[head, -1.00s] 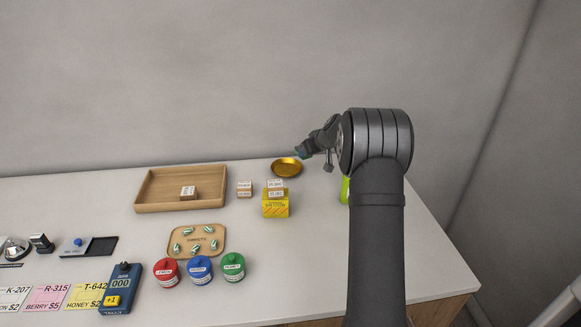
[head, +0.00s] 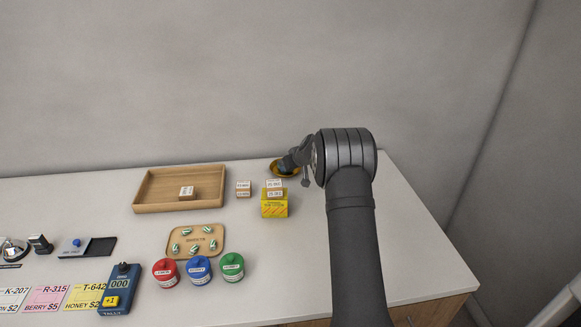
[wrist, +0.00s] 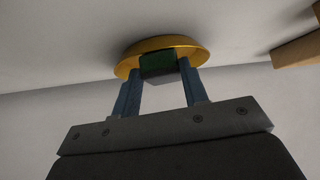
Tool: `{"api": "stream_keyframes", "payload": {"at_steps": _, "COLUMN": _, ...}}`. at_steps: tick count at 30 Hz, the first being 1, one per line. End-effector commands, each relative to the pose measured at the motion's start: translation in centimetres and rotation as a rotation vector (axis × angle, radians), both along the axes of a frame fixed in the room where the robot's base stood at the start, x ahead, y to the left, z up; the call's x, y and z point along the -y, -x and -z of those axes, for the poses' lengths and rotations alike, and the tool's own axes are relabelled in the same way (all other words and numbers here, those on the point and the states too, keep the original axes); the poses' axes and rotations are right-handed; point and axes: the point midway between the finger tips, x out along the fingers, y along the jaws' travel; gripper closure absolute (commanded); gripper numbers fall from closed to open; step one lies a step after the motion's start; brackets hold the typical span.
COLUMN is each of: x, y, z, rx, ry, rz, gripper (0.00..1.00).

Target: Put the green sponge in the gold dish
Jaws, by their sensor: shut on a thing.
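The gold dish (head: 274,169) stands at the back of the counter, right of the wooden tray, partly covered by my gripper (head: 288,165) in the head view. In the wrist view my gripper (wrist: 161,88) has its blue fingers closed on the green sponge (wrist: 157,64), which looks dark green. The sponge overlaps the gold dish (wrist: 192,50) in that view. I cannot tell whether the sponge touches the dish floor. In the head view the sponge is hidden behind the gripper.
A yellow box (head: 274,206) with small cartons stands in front of the dish. Small stacked cartons (head: 243,188) and a wooden tray (head: 143,205) lie left. Red, blue and green jars (head: 232,267) stand in front. The counter's right side is clear where visible.

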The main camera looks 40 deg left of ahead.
Motion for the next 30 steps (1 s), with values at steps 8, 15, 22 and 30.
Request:
{"api": "stream_keyframes", "payload": {"at_steps": 8, "x": 0.0, "y": 0.0, "z": 0.3, "rx": -0.001, "ry": 0.0, "rz": 0.001, "gripper": 0.38}}
{"api": "stream_keyframes", "payload": {"at_steps": 15, "x": 0.0, "y": 0.0, "z": 0.3, "rx": 0.0, "ry": 0.0, "rz": 0.0, "gripper": 0.38}}
{"api": "stream_keyframes", "payload": {"at_steps": 22, "x": 0.6, "y": 0.2, "z": -0.9, "rx": 0.0, "ry": -0.001, "rz": 0.001, "gripper": 0.38}}
{"api": "stream_keyframes", "payload": {"at_steps": 30, "x": 3.7, "y": 1.4, "z": -4.4, "rx": 0.001, "ry": -0.001, "rz": 0.002, "gripper": 0.38}}
